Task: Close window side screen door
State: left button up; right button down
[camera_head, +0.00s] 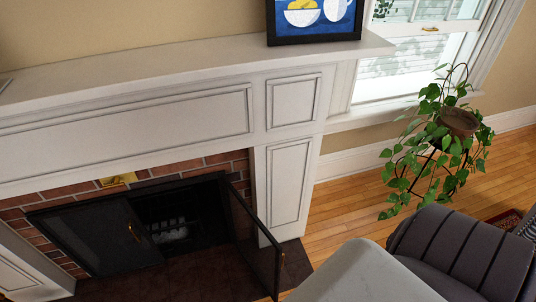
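The window-side screen door (250,236) is the right-hand door of the black-framed fireplace screen. It stands open, swung out from the brick opening over the dark hearth. Its hinged edge is near the right side of the opening, and a small brass handle shows on it. The other screen door (95,238) on the left lies across its half of the opening and has a brass handle near its right edge. Between them, the dark firebox (178,212) with a grate shows. Neither of my grippers is in view.
A white mantel (150,70) surrounds the fireplace, with a framed picture (314,20) on top. A window (425,50) is at the upper right. A leafy potted plant (440,150) stands below it. A dark grey striped seat (465,255) fills the lower right. Wood floor (335,215) is clear between.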

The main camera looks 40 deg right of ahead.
aim_at(253, 241)
jog(key=l+u, duration=0.1)
jog(key=l, duration=0.4)
jog(key=l+u, duration=0.15)
jog(key=l, duration=0.3)
jog(key=k+l+u, duration=0.1)
jog(key=l, duration=0.4)
jog(key=k+l+u, duration=0.15)
jog(key=l, duration=0.3)
jog(key=l+u, duration=0.1)
jog(key=l, duration=0.4)
jog(key=k+l+u, duration=0.15)
jog(key=l, duration=0.3)
